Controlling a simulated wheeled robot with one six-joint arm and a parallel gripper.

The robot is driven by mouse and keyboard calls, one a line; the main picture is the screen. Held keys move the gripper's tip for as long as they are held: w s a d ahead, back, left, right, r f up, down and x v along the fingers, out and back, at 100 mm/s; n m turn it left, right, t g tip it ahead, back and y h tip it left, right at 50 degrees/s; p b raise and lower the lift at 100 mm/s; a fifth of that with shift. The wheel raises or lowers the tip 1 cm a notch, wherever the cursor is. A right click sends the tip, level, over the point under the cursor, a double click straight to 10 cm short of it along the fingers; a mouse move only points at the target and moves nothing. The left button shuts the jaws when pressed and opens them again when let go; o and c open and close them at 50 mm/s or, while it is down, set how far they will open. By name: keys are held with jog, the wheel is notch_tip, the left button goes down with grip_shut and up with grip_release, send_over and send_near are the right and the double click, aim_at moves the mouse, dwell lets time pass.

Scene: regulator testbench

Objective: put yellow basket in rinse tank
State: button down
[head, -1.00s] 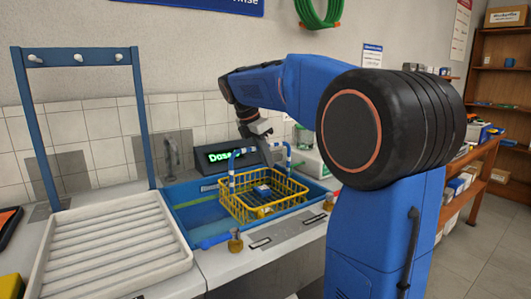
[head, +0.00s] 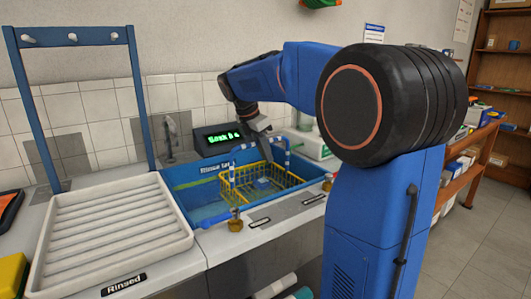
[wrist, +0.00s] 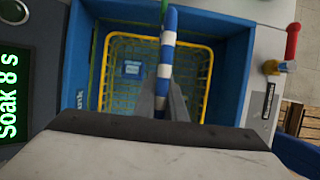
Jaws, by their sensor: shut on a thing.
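The yellow basket (head: 285,180) is a wire basket with a blue-and-white striped handle, and a small blue item (head: 262,184) lies inside it. It sits low inside the blue rinse tank (head: 180,180), in the right part. My gripper (head: 261,143) is above the basket. In the wrist view, my gripper (wrist: 163,105) is shut on the striped handle (wrist: 168,45), with the yellow rim (wrist: 108,70) below. Whether the basket rests on the tank floor is hard to tell.
A display (head: 222,138) behind the tank reads "Soak 8 s" in the wrist view (wrist: 8,95). A white ribbed tray (head: 115,230) marked "Rinsed" stands left under a blue frame (head: 80,42) with pegs. Brass fittings (head: 236,222) stand at the tank's front edge.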

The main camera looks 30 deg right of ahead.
jog(key=shift+f, duration=0.45)
jog(key=c, duration=1.8)
grip_release()
jog(key=v, duration=1.3)
jog(key=shift+s+d+r, duration=0.1)
jog(key=shift+d, duration=0.05)
